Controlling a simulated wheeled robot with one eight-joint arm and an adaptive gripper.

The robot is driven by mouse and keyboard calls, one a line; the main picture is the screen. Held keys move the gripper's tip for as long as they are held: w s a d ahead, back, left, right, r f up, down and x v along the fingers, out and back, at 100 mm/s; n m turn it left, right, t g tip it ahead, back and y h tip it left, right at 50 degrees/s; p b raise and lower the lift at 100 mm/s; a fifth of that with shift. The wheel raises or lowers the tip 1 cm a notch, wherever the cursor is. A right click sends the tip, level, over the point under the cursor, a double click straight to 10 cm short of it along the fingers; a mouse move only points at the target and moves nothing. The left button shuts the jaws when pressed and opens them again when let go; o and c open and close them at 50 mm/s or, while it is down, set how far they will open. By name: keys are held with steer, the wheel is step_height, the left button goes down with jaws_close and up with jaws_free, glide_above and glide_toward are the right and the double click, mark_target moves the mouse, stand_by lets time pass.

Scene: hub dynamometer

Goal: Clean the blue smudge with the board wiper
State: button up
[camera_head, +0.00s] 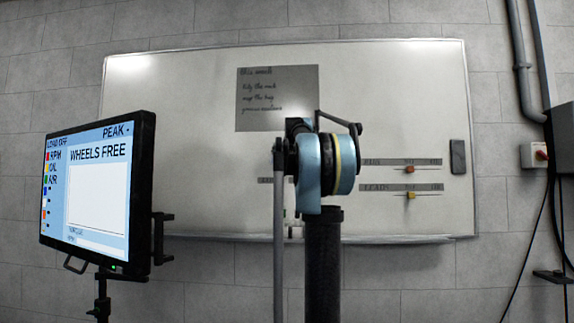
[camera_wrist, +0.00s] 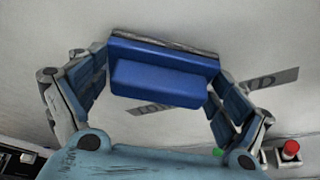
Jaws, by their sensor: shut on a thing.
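In the wrist view, my gripper (camera_wrist: 160,82) is shut on the board wiper (camera_wrist: 158,84), a blue block with a stepped back and a grey edge along its far side. The fingers hold it at its two ends. The pale whiteboard surface lies behind it; I cannot tell whether the wiper touches it. In the head view, the whiteboard (camera_head: 210,190) hangs on the wall, and my arm covers part of its middle. My gripper and the wiper are hidden there. I see no blue smudge in either view; it may be behind my arm or the wiper.
A grey sheet with handwriting (camera_head: 277,98) is on the board's upper middle. Slider strips (camera_head: 410,196) and a dark rectangular object (camera_head: 457,156) are at its right. A monitor (camera_head: 98,190) stands at the left front. A red knob (camera_wrist: 291,147) shows in the wrist view.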

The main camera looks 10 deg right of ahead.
mark_target(274, 161)
steer(key=shift+w+a, duration=0.35)
steer(key=shift+a, duration=0.35)
steer(key=shift+c, duration=0.6)
steer(key=shift+w+a, duration=0.3)
steer(key=shift+a, duration=0.8)
steer(key=shift+w+a, duration=0.35)
steer(key=shift+a, duration=0.75)
steer(key=shift+w+a, duration=0.3)
steer(key=shift+a, duration=0.8)
steer(key=shift+w+r, duration=0.1)
steer(key=shift+r, duration=0.1)
steer(key=shift+s+d, duration=0.2)
steer(key=shift+d, duration=0.7)
steer(key=shift+s+d, duration=0.2)
steer(key=shift+d, duration=0.65)
steer(key=shift+c, duration=0.6)
steer(key=shift+s+d, duration=0.4)
steer(key=shift+d, duration=0.65)
steer(key=shift+s+d, duration=0.4)
steer(key=shift+d, duration=0.7)
steer(key=shift+s+d, duration=0.4)
steer(key=shift+d, duration=0.65)
steer(key=shift+w, duration=0.1)
